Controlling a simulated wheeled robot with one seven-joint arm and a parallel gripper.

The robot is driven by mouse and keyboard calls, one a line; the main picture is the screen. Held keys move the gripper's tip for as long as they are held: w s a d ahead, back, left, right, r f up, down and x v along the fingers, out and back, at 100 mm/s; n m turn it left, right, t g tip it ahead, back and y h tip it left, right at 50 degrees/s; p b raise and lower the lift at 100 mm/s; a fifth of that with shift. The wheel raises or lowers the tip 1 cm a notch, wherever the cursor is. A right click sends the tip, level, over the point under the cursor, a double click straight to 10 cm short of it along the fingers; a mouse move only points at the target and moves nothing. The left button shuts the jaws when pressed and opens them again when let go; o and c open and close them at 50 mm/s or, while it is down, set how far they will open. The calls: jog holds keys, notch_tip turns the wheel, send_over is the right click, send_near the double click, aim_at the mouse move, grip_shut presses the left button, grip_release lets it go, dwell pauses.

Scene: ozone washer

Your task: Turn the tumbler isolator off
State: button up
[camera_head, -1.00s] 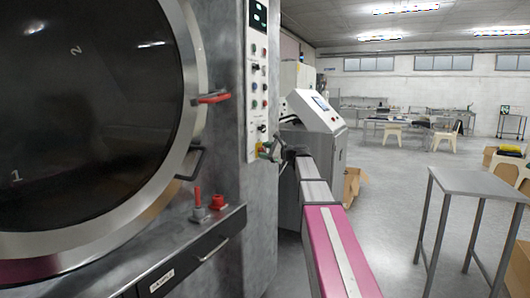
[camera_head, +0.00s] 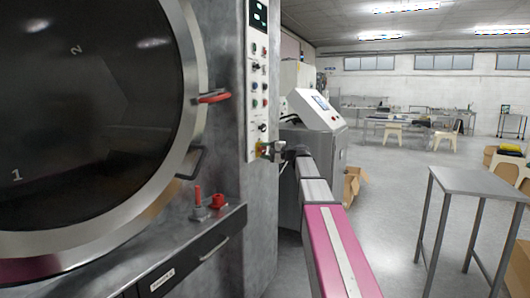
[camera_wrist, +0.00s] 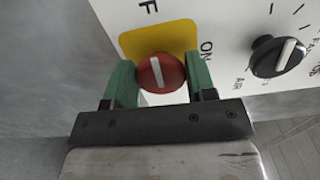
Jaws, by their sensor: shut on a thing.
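The tumbler isolator is a round red knob (camera_wrist: 160,73) with a white bar on a yellow plate (camera_wrist: 158,39), on the white control panel. In the wrist view its white bar stands nearly upright, tilted slightly. The word ON shows to the right of the plate, and a letter F shows above it. My gripper (camera_wrist: 160,78) has its green fingers on either side of the red knob and is shut on it. In the head view my gripper (camera_head: 266,149) is at the bottom of the panel, and the knob is too small to make out there.
A black selector knob (camera_wrist: 276,56) sits to the right in the wrist view. The control panel (camera_head: 252,120) carries several other buttons. The large drum door (camera_head: 85,110) with a red handle (camera_head: 214,98) is at left. A grey console (camera_head: 318,130) stands behind my arm.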

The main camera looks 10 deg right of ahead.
jog(key=shift+n, duration=0.3)
jog(key=shift+s, duration=0.1)
jog(key=o, duration=0.9)
jog(key=v, duration=1)
jog(key=shift+s+d, duration=0.2)
jog(key=shift+d, duration=0.15)
